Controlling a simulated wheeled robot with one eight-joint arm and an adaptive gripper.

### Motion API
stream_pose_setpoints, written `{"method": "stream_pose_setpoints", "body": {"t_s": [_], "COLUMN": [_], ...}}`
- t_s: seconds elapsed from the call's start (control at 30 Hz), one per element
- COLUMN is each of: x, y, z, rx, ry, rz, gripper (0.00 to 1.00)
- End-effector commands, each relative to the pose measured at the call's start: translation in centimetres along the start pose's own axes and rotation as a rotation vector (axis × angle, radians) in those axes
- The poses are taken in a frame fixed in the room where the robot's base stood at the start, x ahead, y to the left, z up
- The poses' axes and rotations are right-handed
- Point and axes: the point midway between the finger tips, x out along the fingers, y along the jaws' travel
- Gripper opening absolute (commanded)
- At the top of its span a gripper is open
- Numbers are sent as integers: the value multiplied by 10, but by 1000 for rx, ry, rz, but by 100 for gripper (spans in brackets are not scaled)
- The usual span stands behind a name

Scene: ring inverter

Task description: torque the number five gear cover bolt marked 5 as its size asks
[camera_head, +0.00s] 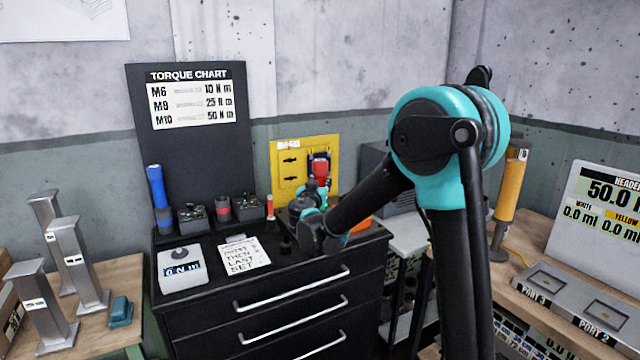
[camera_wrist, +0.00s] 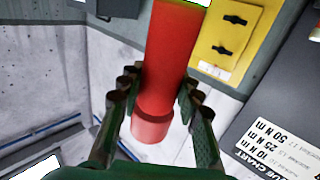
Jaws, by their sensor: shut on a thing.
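My gripper (camera_wrist: 158,88) is shut on a red cylindrical handle (camera_wrist: 172,45) in the wrist view, with a finger on each side. In the head view my gripper (camera_head: 316,186) is at the yellow panel, with the red handle (camera_head: 320,168) upright in front of a dark blue holder; I cannot tell whether it touches the holder. The torque chart (camera_head: 190,97) lists M6 10 N m, a middle size 25 N m and M10 50 N m. A grey box with a display (camera_head: 183,270) reads 0 N m. I see no gear cover or bolt marked 5.
A black drawer cabinet (camera_head: 290,318) carries a blue-handled tool (camera_head: 158,190), small bins, a short red-topped piece (camera_head: 270,207) and a partly legible note (camera_head: 240,257). The yellow panel (camera_head: 288,180) stands behind. Benches flank it, with grey metal stands (camera_head: 75,260) left and port fixtures right.

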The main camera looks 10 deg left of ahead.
Motion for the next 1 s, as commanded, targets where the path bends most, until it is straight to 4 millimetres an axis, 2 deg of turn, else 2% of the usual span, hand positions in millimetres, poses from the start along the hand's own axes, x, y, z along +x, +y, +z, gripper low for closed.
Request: {"method": "stream_pose_setpoints", "body": {"t_s": [0.27,1.0], "x": [0,0], "y": [0,0], "z": [-3,-40], "rx": [1,-1], "ry": [0,1], "rz": [0,0], "gripper": [0,0]}}
